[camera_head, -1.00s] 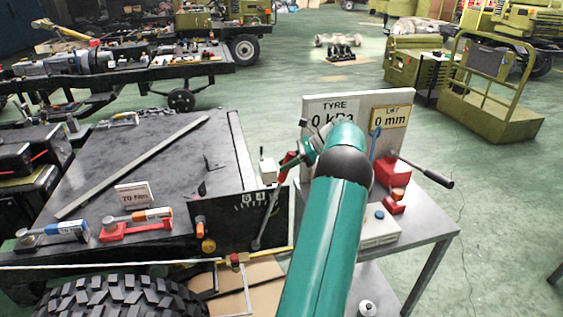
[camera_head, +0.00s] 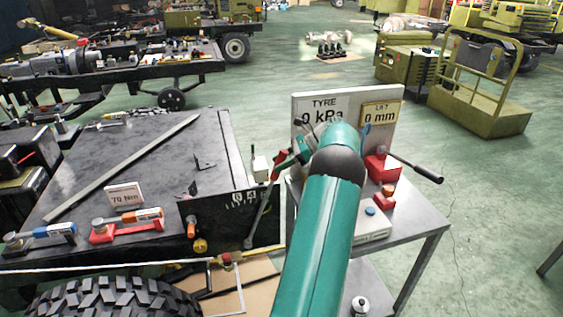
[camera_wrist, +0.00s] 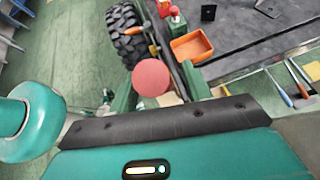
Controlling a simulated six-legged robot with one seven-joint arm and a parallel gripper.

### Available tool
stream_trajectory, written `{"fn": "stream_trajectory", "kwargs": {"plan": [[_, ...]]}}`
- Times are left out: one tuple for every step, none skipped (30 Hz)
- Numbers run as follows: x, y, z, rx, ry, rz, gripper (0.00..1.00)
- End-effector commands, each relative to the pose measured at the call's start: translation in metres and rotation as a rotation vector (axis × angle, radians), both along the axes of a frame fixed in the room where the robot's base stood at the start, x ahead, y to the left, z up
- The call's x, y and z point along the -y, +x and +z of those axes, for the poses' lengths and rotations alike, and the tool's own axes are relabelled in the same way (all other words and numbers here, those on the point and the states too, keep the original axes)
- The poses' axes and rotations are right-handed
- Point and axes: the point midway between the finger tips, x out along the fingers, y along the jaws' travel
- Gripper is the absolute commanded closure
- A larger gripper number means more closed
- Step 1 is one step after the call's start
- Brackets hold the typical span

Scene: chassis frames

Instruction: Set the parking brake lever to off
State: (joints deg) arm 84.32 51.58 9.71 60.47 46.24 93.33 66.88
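The parking brake lever has a red grip (camera_head: 277,166) and a grey shaft (camera_head: 261,212). It leans up and right across a dark plate with white marks (camera_head: 217,212) on the chassis side. My gripper (camera_head: 288,158) is at the red grip, partly hidden by my teal arm. In the wrist view the round red grip end (camera_wrist: 151,78) stands between my two green fingers. The fingers are spread apart, with a gap showing to the right of the grip. Contact with the grip cannot be made out.
A grey side table (camera_head: 405,232) with a TYRE and LIFT board (camera_head: 299,108) and a red jack with a black handle (camera_head: 383,168) stands right of the lever. A large tyre (camera_head: 110,297) is below the chassis. Open green floor lies at the far right.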

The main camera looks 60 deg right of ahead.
Motion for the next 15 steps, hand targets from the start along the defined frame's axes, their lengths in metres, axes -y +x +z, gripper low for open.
{"fn": "stream_trajectory", "kwargs": {"plan": [[0.0, -0.001, -0.001, 0.0, 0.001, -0.001, 0.51], [0.0, -0.001, -0.001, 0.0, 0.001, -0.001, 0.51], [0.001, -0.001, 0.0, 0.0, 0.001, -0.001, 0.51], [0.001, -0.002, 0.0, 0.0, 0.001, -0.001, 0.51], [0.002, -0.003, 0.001, 0.0, 0.001, -0.001, 0.51], [0.004, -0.005, 0.002, 0.001, 0.001, 0.0, 0.51], [0.005, -0.007, 0.004, 0.001, 0.001, 0.0, 0.51], [0.007, -0.01, 0.005, 0.001, 0.001, 0.0, 0.51], [0.01, -0.014, 0.009, 0.001, 0.0, -0.001, 0.51], [0.012, -0.017, 0.011, 0.002, -0.001, 0.0, 0.51], [0.014, -0.021, 0.014, 0.001, -0.001, 0.0, 0.51], [0.018, -0.027, 0.019, 0.001, -0.001, 0.0, 0.51], [0.022, -0.031, 0.022, 0.001, -0.002, -0.001, 0.51], [0.025, -0.036, 0.025, 0.001, -0.001, 0.0, 0.51], [0.029, -0.043, 0.03, 0.0, -0.002, -0.001, 0.51]]}}
